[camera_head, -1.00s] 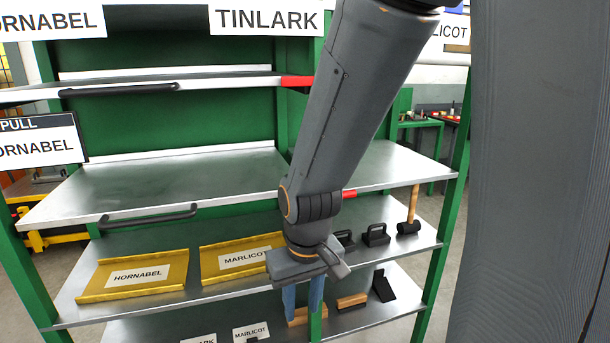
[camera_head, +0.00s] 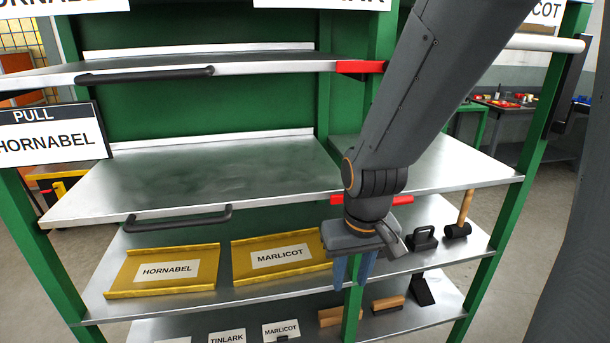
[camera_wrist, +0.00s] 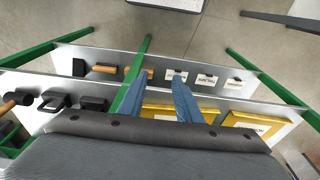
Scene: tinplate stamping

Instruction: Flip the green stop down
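I cannot make out a green stop apart from the green posts of the rack in either view. A red piece (camera_head: 361,67) sits on the front edge of the upper shelf. A second red piece (camera_head: 372,199) sits on the front edge of the middle shelf, partly hidden behind my wrist. My gripper (camera_head: 352,284) points down in front of the rack, below the middle shelf's edge, next to a green post. Its two blue fingers are apart with nothing between them. In the wrist view the gripper (camera_wrist: 158,82) also shows open, near the green post (camera_wrist: 137,66).
Yellow trays labelled HORNABEL (camera_head: 168,270) and MARLICOT (camera_head: 280,257) lie on a lower shelf. Black-handled blocks (camera_head: 423,238) and a mallet (camera_head: 459,222) stand to the right. Black handles (camera_head: 178,219) project from the shelf fronts. The middle shelf (camera_head: 190,180) is bare.

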